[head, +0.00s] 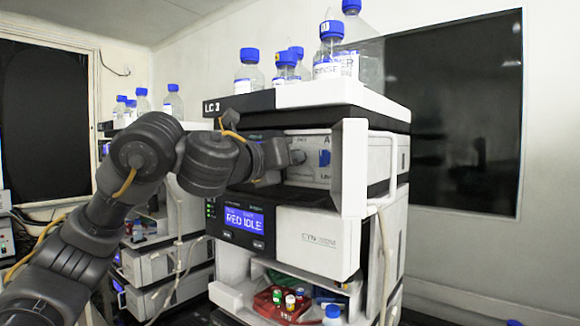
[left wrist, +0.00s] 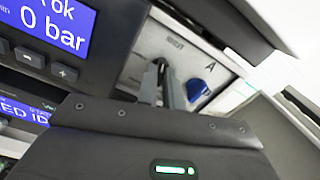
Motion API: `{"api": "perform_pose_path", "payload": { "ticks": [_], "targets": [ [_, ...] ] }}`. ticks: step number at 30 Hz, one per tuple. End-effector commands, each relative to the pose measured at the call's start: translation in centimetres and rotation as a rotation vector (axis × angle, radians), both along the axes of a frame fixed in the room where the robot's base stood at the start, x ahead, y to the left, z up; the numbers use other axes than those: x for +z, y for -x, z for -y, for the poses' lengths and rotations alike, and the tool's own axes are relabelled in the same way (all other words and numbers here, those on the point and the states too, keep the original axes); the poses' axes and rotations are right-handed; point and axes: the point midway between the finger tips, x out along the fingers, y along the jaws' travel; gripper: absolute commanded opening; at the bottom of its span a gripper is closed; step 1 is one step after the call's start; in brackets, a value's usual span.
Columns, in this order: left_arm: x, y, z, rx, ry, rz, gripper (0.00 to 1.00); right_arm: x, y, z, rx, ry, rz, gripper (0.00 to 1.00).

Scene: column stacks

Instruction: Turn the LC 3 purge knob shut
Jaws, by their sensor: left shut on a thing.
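The LC 3 stack carries its label (head: 212,107) on the top edge. Its pump module has an open recess with a light grey panel (head: 310,173), also seen in the left wrist view (left wrist: 222,72). My left gripper (head: 292,158) reaches into this recess from the left. In the left wrist view its narrow fingers (left wrist: 165,82) are closed at the panel, around what looks like the purge knob. The fingers mostly hide that knob, so its angle cannot be told. A blue part (head: 325,158) sits on the panel just right of the fingers, apart from them. My right gripper is not in view.
An open white door (head: 352,170) stands out at the recess's right side. A blue display (head: 243,219) reads RED IDLE below. Blue-capped bottles (head: 249,75) stand on top. A red tray (head: 280,305) with small vials is at the bottom. Another stack (head: 160,265) stands left.

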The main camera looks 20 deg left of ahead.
Motion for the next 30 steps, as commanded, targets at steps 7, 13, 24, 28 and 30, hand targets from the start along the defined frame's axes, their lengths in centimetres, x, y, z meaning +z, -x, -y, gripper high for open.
{"api": "perform_pose_path", "payload": {
  "ticks": [7, 13, 24, 28, 30],
  "targets": [
    [-0.1, -0.03, -0.07, 0.002, -0.161, 0.063, 0.0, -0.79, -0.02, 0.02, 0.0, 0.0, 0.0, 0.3],
    [-0.08, -0.04, -0.06, 0.001, -0.243, 0.095, 0.0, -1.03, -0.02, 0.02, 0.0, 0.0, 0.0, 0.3],
    [-0.05, -0.04, -0.04, 0.001, -0.297, 0.117, 0.0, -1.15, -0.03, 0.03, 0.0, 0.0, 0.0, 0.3],
    [-0.04, -0.03, -0.03, 0.001, -0.297, 0.117, 0.0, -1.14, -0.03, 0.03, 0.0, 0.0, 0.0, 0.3],
    [-0.05, -0.04, -0.04, 0.001, -0.297, 0.117, 0.0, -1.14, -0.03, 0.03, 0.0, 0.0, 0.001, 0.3]
  ]
}}
